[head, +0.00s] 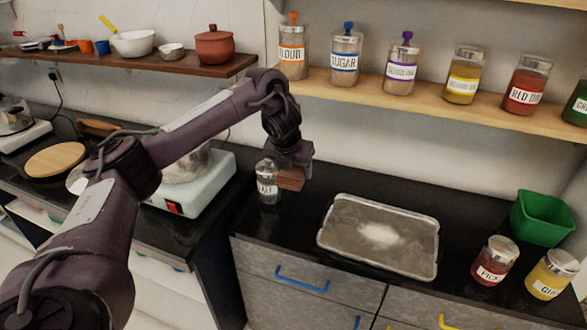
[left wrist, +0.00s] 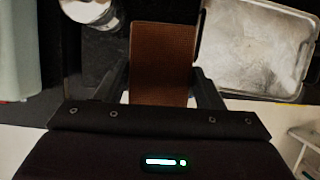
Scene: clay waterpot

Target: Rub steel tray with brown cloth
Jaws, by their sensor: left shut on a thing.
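The steel tray (head: 345,262) lies flat on the black counter, with a whitish patch near its middle. It also shows at the upper right of the left wrist view (left wrist: 233,85). The brown cloth (left wrist: 162,55) is between the fingers of my left gripper (left wrist: 162,92), which is shut on it. In the head view the cloth (head: 291,180) is a small brown piece under my left gripper (head: 290,168), left of the tray and above the counter, beside the salt jar. My right gripper is not in view.
The salt jar (head: 268,184) stands close to my left gripper. A green bin (head: 541,218), a pickle jar (head: 494,261) and a ghee jar (head: 551,275) stand right of the tray. A shelf (head: 430,97) with several jars runs above. A white scale-like appliance (head: 190,190) is at left.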

